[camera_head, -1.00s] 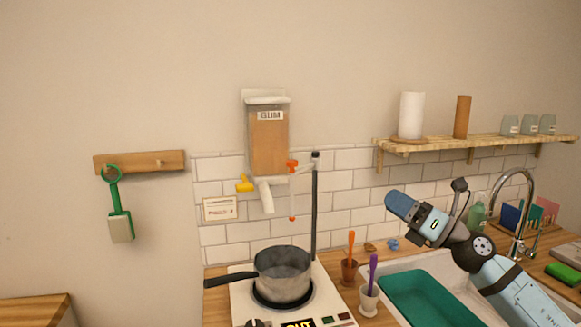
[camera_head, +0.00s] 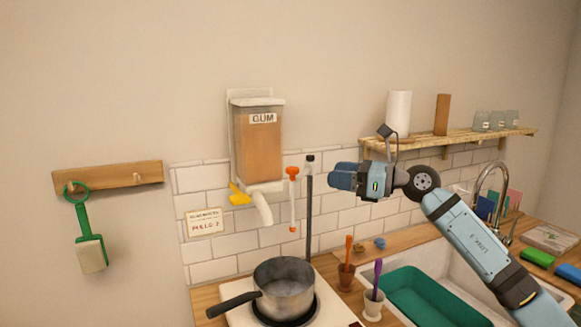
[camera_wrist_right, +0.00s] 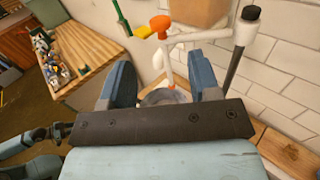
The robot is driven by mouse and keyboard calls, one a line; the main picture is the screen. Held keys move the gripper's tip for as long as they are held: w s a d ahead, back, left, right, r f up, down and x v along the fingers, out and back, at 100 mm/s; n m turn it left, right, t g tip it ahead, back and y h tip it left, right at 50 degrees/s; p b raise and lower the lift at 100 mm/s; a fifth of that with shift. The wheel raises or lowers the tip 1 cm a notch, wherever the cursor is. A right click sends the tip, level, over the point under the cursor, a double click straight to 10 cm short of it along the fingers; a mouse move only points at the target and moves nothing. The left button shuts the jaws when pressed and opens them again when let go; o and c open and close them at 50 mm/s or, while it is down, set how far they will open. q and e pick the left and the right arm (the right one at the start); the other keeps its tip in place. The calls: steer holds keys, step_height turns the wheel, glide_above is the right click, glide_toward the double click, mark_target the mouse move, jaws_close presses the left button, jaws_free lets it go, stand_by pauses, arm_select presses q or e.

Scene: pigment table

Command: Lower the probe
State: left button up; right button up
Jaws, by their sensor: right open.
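The probe (camera_head: 293,203) is a thin white rod with an orange knob on top and an orange tip. It hangs upright beside the dark stand pole (camera_head: 309,205), with its tip above the level of the pot (camera_head: 284,280). My right gripper (camera_head: 335,178) is open and empty, pointing left, to the right of the pole in the head view. In the right wrist view the probe (camera_wrist_right: 167,62) shows beyond and between the fingers of my right gripper (camera_wrist_right: 165,82), apart from them. The knob is above the fingertips there.
The gum dispenser (camera_head: 258,145) with a yellow lever is on the wall left of the probe. The pot stands on the hot plate (camera_head: 335,312). Mortars with an orange and a purple pestle (camera_head: 378,275) stand right of it. A wall shelf (camera_head: 450,143) is behind my right arm.

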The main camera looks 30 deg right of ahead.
mark_target(292, 168)
steer(key=p+x, duration=0.2)
steer(key=x, duration=0.8)
steer(key=shift+w, duration=0.1)
steer(key=shift+w+a, duration=0.45)
